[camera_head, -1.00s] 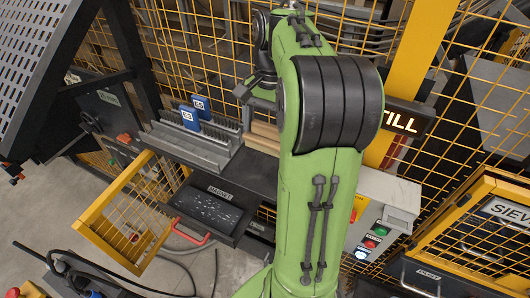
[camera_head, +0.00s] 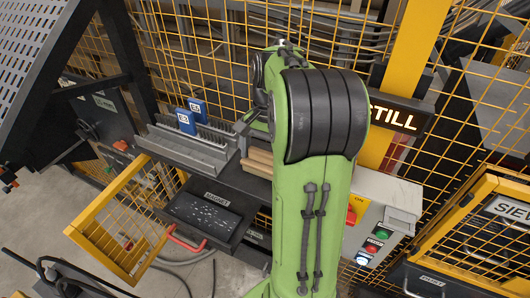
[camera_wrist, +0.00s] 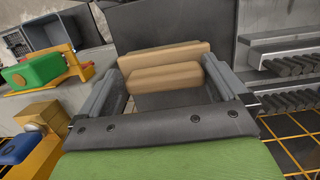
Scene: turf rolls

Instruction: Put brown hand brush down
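My gripper (camera_wrist: 162,75) shows in the wrist view with its two grey fingers wide apart. Two light-brown, wood-like bars (camera_wrist: 165,77) lie one behind the other at the fingertips, the nearer one between them. I cannot tell whether either is the brown hand brush, or whether a finger touches them. In the head view the brown bars (camera_head: 258,161) are on the dark bench, right of the grey slotted rack, partly hidden by my green arm. My gripper is mostly hidden behind the arm there.
The grey slotted rack (camera_head: 185,150) holds blue tags and stands close left of the bars. A black magnet tray (camera_head: 204,214) is in front. A yellow mesh fence stands behind; a control box (camera_head: 378,220) stands at the right.

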